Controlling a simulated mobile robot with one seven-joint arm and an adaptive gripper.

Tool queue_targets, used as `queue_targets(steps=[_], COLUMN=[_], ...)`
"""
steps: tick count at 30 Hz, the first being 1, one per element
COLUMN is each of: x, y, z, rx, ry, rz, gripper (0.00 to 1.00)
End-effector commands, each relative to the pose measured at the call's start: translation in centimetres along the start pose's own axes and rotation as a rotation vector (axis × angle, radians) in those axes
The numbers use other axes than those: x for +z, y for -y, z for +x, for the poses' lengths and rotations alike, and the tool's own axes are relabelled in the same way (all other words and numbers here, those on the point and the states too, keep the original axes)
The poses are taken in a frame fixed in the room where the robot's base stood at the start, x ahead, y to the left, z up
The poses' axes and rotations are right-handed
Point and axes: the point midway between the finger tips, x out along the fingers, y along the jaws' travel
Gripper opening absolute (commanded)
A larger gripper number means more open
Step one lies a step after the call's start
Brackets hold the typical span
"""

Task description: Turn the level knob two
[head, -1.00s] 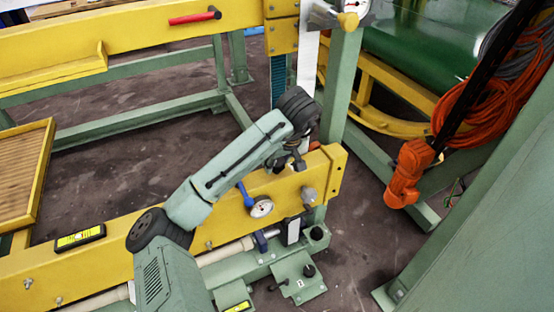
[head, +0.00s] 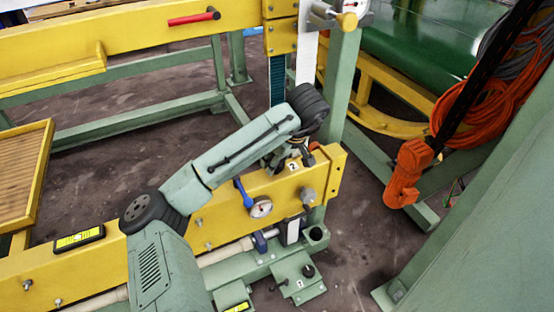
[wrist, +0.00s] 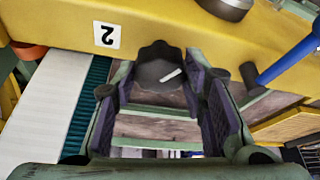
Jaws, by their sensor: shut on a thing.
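Level knob two is the black knob (wrist: 162,68) with a white pointer mark, on the yellow beam (wrist: 275,55) beside a white label "2" (wrist: 107,35). In the wrist view the mark lies slanted, and the two finger pads of my gripper (wrist: 160,82) flank the knob, shut on it. The label "2" shows there (head: 293,166) just right of the gripper.
A lower green plate (head: 299,279) carries a black knob (head: 308,271). A white strip (wrist: 50,100) runs beside the beam. An orange hose (head: 470,110) hangs at right.

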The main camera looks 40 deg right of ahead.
Motion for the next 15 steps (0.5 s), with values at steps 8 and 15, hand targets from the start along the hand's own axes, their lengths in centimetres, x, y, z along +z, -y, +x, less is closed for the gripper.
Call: queue_targets(steps=[8, 15], x=[0.03, 0.02], y=[0.01, 0.0], z=[0.02, 0.01], rx=[0.0, 0.0], ry=[0.001, 0.001], rz=[0.001, 0.001], gripper=[0.56, 0.59])
